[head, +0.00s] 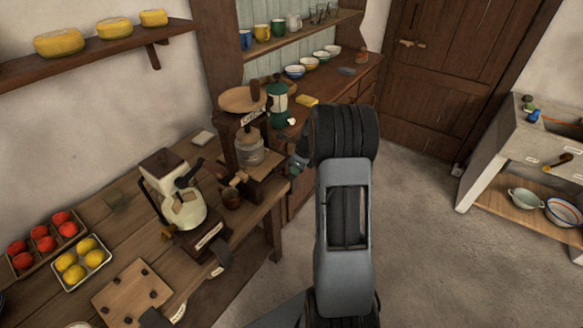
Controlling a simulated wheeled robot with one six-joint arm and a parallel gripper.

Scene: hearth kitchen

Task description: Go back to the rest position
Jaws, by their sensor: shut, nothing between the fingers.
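My arm rises from the bottom centre of the head view to a thick dark joint. What looks like the end of my gripper (297,166) shows small and dark just left of that joint, near the right edge of the wooden worktable (122,223). Most of it is hidden behind my arm. It is shut, with nothing seen in it.
The worktable carries a cream grinder (182,208), a wooden stand with a glass jar (250,150), red fruit (42,240) and yellow fruit (80,262). A green lantern-like pot (278,103) stands behind. A stone sink (530,125) is at right. The floor (430,220) between is clear.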

